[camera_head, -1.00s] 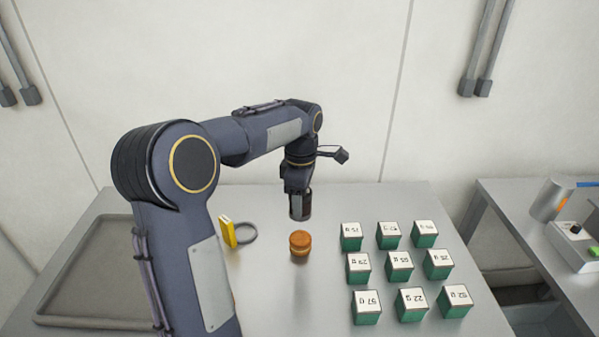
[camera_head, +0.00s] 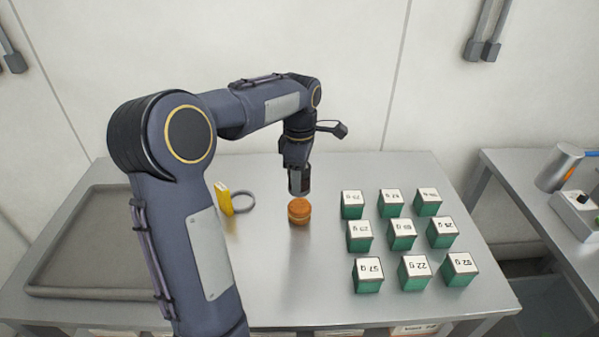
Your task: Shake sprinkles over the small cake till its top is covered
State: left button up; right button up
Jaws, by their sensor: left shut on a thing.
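The small cake (camera_head: 299,212) is a round, orange-brown piece with a paler band around its side, standing on the grey metal table. Its top looks plain brown, though it is too small to make out any sprinkles. My left gripper (camera_head: 299,186) points down just above the cake. It is shut on a small dark shaker (camera_head: 305,183), mostly hidden by the fingers. A narrow gap, if any, lies between the shaker and the cake. My right gripper is out of view.
Several green cubes with white weight labels (camera_head: 402,235) stand in rows to the right. A grey tray (camera_head: 75,291) lies at the left. A yellow block (camera_head: 223,198) and a grey ring (camera_head: 245,200) are left of the cake. A side table (camera_head: 520,180) is at right.

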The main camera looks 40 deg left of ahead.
pick_arm(q)
jog(key=shift+a+r, duration=0.1)
jog(key=shift+a, duration=0.1)
dwell(0.4)
jog(key=shift+a, duration=0.25)
jog(key=shift+d, duration=0.9)
jog(key=shift+a+p, duration=0.6)
jog(key=shift+a, duration=0.25)
jog(key=shift+d, duration=0.85)
jog(key=shift+a+p, duration=0.3)
jog(key=shift+a, duration=0.55)
jog(key=shift+d, duration=0.95)
jog(key=shift+a, duration=0.1)
